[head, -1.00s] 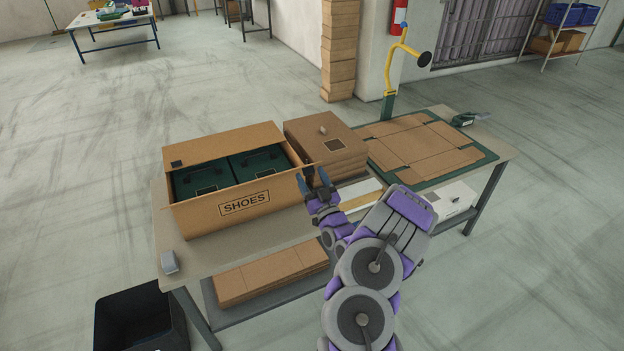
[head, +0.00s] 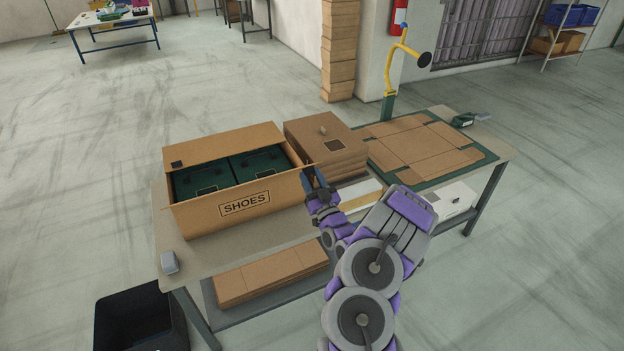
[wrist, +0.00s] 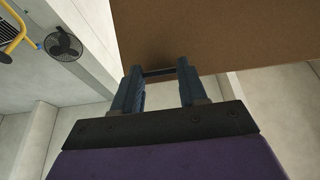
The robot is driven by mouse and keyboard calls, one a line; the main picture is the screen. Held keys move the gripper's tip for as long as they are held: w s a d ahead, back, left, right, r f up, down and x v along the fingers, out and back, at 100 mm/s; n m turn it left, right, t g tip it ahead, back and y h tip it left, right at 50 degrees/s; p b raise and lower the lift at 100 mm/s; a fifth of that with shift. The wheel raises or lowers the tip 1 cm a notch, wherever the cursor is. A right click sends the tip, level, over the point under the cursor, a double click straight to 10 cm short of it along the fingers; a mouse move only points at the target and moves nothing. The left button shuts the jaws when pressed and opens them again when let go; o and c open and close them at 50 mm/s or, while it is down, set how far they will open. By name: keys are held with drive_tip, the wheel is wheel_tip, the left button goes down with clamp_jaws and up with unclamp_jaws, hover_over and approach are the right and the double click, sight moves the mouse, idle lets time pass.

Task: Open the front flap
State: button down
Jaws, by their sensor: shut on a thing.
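The open cardboard box marked SHOES (head: 245,203) stands on the workbench. Two dark green shoe boxes (head: 204,177) lie inside. In the wrist view the brown cardboard (wrist: 220,35) fills the upper right, reaching between the fingers (wrist: 161,82). The exact grip on the edge is partly hidden.
A flat unfolded carton (head: 425,150) lies on a green mat to the right. A small grey block (head: 169,262) sits at the bench's left front corner. A black bin (head: 140,320) stands below left.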

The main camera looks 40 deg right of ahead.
drive_tip(key=shift+w+d+r+p, duration=0.1)
drive_tip(key=shift+w+r+p, duration=0.05)
drive_tip(key=shift+r+p, duration=0.35)
drive_tip(key=w+r+g+p, duration=0.2)
drive_tip(key=r, duration=0.1)
drive_tip(key=r+g+p, duration=0.1)
drive_tip(key=p, duration=0.1)
drive_tip(key=shift+w+d+r+y, duration=0.15)
drive_tip(key=shift+w+d+y, duration=0.15)
drive_tip(key=shift+w, duration=0.1)
drive_tip(key=shift+w+d+r+g+p, duration=0.2)
drive_tip(key=shift+w+r+g+p, duration=0.4)
drive_tip(key=shift+w+g, duration=0.3)
drive_tip(key=shift+w+d+r+g, duration=0.2)
drive_tip(key=shift+w+r+g, duration=0.1)
drive_tip(key=shift+w, duration=0.2)
drive_tip(key=c, duration=0.6)
unclamp_jaws()
drive_tip(key=shift+f, duration=0.1)
